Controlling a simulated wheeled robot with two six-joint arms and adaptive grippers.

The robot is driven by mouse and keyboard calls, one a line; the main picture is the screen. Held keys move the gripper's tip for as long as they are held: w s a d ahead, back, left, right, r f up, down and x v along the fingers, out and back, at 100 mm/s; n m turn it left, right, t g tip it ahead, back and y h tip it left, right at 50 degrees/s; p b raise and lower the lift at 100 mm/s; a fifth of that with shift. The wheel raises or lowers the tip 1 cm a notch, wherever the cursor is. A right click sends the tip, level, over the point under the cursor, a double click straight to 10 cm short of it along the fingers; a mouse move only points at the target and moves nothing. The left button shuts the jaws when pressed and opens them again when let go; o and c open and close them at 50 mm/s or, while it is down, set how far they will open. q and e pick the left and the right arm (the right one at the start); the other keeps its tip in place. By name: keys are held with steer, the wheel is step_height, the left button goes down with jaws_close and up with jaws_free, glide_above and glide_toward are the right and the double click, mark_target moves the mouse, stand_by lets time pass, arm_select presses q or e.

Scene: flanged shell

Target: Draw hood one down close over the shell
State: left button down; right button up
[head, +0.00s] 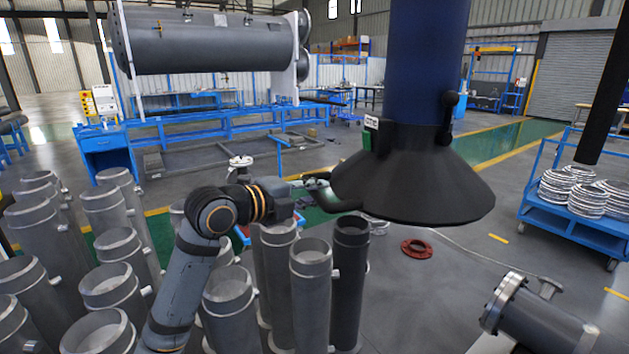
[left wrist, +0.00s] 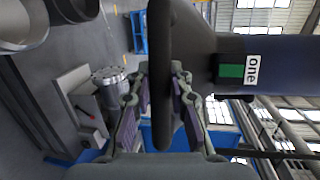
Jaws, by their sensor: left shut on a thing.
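Hood one (head: 415,180) is a wide black cone under a thick blue duct (head: 428,50), hanging at the upper middle of the head view. Its "one" label (head: 371,122) also shows in the left wrist view (left wrist: 252,70). My left gripper (head: 318,183) is at the hood's left side, shut on its dark curved handle (head: 345,205). In the left wrist view the handle (left wrist: 158,40) passes between the fingers (left wrist: 162,95). The grey flanged shell (head: 545,325) lies at the lower right, partly cut off. The hood hangs above and left of it, clearly apart. My right gripper is not in view.
Several upright grey pipes (head: 312,270) crowd the lower left, below my left arm. A red ring flange (head: 416,249) lies on the floor beneath the hood. A blue cart (head: 560,222) with metal rings stands at right. Floor between hood and shell looks mostly clear.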

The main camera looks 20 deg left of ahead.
arm_select(q)
step_height(320, 180, down, 5)
steer(key=shift+r+b, duration=0.1)
steer(key=shift+b, duration=0.95)
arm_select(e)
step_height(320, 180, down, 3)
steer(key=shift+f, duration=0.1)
arm_select(q)
steer(key=c, duration=1.2)
jaws_free()
step_height(320, 180, up, 10)
steer(key=shift+r, duration=0.15)
